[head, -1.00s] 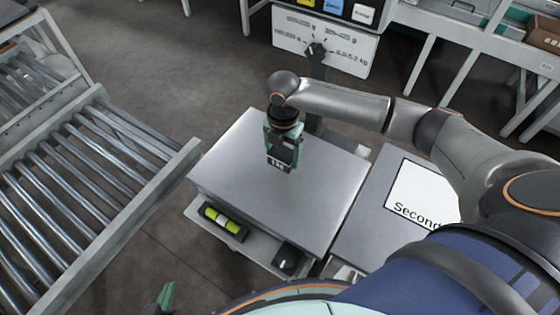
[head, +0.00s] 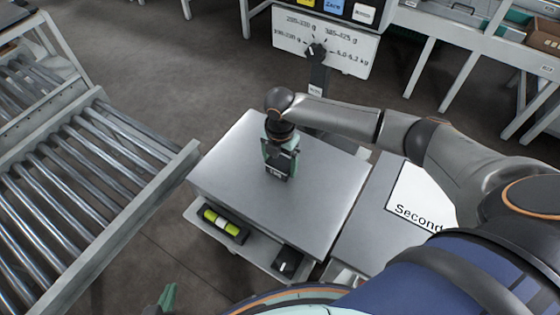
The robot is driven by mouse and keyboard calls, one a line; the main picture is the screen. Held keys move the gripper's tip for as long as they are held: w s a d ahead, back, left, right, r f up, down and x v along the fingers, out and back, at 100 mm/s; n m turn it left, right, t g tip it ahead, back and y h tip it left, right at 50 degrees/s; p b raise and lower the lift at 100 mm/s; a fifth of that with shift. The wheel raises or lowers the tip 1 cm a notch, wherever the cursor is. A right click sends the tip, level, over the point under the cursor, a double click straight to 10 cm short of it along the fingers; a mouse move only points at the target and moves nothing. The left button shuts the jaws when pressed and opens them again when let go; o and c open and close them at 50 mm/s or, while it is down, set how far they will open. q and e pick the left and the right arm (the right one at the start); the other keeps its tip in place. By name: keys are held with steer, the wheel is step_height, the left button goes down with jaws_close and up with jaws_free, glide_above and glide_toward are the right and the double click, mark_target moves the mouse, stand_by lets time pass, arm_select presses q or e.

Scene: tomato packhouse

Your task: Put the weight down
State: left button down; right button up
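The weight (head: 277,175) is a small dark block low between the fingers of my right gripper (head: 280,160). The gripper points down over the scale's grey platform (head: 320,190), and its green fingers appear shut on the weight. The weight is at or just above the platform's surface; I cannot tell whether it touches. The fingers hide part of it. Of my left gripper (head: 166,297) only a green fingertip shows at the bottom edge, away from the platform, so its opening is hidden.
A lower shelf holds a yellow-green spirit level (head: 222,222) and a black block (head: 286,262). A roller conveyor (head: 75,190) stands left. A sheet reading "Second" (head: 420,195) lies right. Most of the platform is bare.

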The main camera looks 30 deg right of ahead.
mark_target(280, 162)
arm_select(q)
steer(key=shift+f, duration=0.1)
arm_select(e)
steer(key=shift+o, duration=0.8)
arm_select(q)
steer(key=shift+s+a+r+p, duration=0.45)
steer(key=shift+a+p, duration=0.15)
steer(key=shift+p, duration=0.35)
arm_select(e)
step_height(280, 162, up, 12)
steer(key=shift+r, duration=0.2)
